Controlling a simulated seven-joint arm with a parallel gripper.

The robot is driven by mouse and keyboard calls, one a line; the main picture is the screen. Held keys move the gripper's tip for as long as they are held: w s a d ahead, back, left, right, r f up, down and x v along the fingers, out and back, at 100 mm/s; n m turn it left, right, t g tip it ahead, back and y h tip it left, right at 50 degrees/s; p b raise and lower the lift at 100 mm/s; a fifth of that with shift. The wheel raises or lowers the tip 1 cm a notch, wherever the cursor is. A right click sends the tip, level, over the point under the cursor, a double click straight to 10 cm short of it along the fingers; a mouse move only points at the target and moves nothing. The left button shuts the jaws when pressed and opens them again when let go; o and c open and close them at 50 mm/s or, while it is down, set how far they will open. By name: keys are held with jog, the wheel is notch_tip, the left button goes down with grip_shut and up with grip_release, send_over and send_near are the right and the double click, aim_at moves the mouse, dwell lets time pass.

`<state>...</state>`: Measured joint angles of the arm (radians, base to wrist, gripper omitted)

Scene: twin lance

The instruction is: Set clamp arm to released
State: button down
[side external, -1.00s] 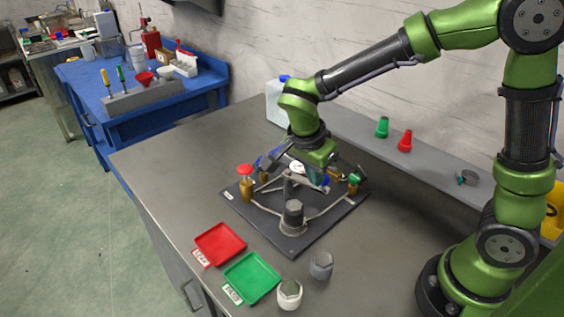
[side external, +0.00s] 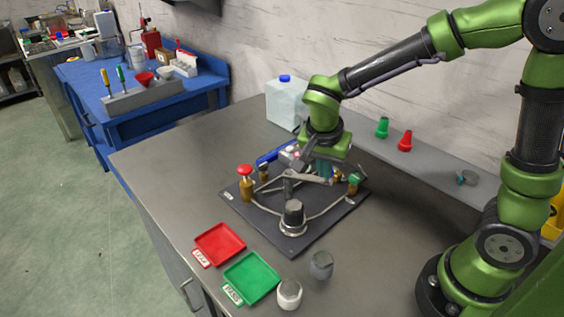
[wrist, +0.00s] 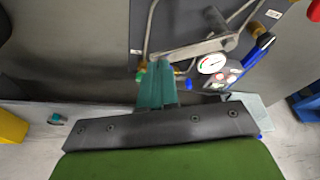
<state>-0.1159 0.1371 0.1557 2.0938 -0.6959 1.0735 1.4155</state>
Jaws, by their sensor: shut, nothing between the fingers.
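The grey clamp arm (side external: 312,178) lies roughly level over the dark fixture plate (side external: 328,222), running from a short post toward the right. In the wrist view the clamp arm (wrist: 192,48) crosses just beyond my fingertips. My gripper (side external: 324,172) is low over the back right part of the fixture. In the wrist view its teal fingers (wrist: 157,84) are together and empty, with the tips close to the clamp arm's left end. I cannot tell whether they touch it.
A red-knobbed brass valve (side external: 246,183) and a green-knobbed one (side external: 354,182) flank the clamp. A dark capped part (side external: 294,214) stands in front. A gauge (wrist: 212,63) and a blue handle (wrist: 257,50) are near my fingers. Red (side external: 220,244) and green (side external: 251,278) trays lie front left.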

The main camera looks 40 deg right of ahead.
jog(key=shift+w+d, duration=0.15)
jog(key=shift+d, duration=0.55)
jog(key=s+a+r, duration=0.3)
jog(key=a+r, duration=0.3)
jog(key=r, duration=0.4)
jog(key=s+d+r+n+t+y, duration=0.1)
jog(key=s+d+n+t+y, duration=0.3)
jog(key=s+n, duration=0.4)
jog(key=shift+d+r+n+t+y, duration=0.2)
jog(key=shift+n+t+y, duration=0.4)
jog(key=shift+n+t, duration=0.3)
